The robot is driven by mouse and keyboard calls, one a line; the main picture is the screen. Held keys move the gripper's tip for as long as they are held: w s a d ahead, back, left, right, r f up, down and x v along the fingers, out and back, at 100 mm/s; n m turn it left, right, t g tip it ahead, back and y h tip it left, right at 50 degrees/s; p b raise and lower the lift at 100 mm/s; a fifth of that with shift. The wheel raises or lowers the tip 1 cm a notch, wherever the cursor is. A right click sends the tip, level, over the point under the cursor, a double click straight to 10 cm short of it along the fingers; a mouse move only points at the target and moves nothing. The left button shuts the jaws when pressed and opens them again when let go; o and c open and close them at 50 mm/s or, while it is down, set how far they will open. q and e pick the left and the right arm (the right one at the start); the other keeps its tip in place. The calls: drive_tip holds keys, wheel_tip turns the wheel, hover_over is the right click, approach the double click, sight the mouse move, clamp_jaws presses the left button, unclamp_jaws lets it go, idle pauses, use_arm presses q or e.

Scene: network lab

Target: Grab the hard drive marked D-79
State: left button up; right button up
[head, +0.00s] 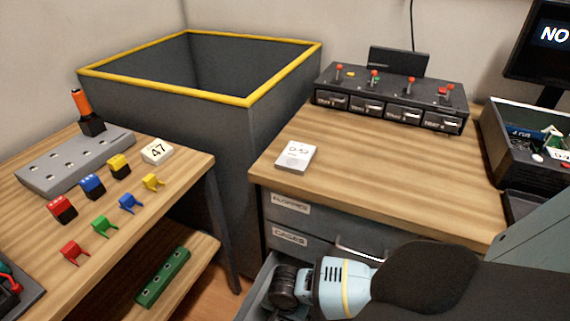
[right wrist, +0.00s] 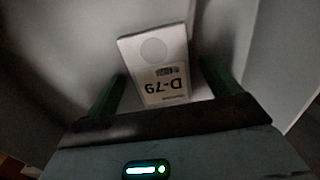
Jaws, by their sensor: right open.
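The hard drive marked D-79 (right wrist: 152,68) shows in the right wrist view, a white-grey block with its label upside down. It lies inside a grey-walled space, apparently the open drawer (head: 262,279) at the bottom of the head view. My right gripper (right wrist: 161,84) is open, with one green finger on each side of the drive's near part. I cannot tell whether the fingers touch it. In the head view my right wrist reaches down into the drawer and hides the fingers and the drive. My left gripper is not in view.
Another white drive (head: 296,157), marked something like D-52, lies on the wooden desk (head: 375,185). Behind it stands a black box with red levers (head: 392,100). A dark bin with a yellow rim (head: 248,101) is at the back. The left table holds coloured blocks (head: 92,185).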

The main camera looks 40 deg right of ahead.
drive_tip(key=c, duration=1.2)
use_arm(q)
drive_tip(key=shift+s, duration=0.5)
use_arm(e)
drive_tip(key=shift+r, duration=0.1)
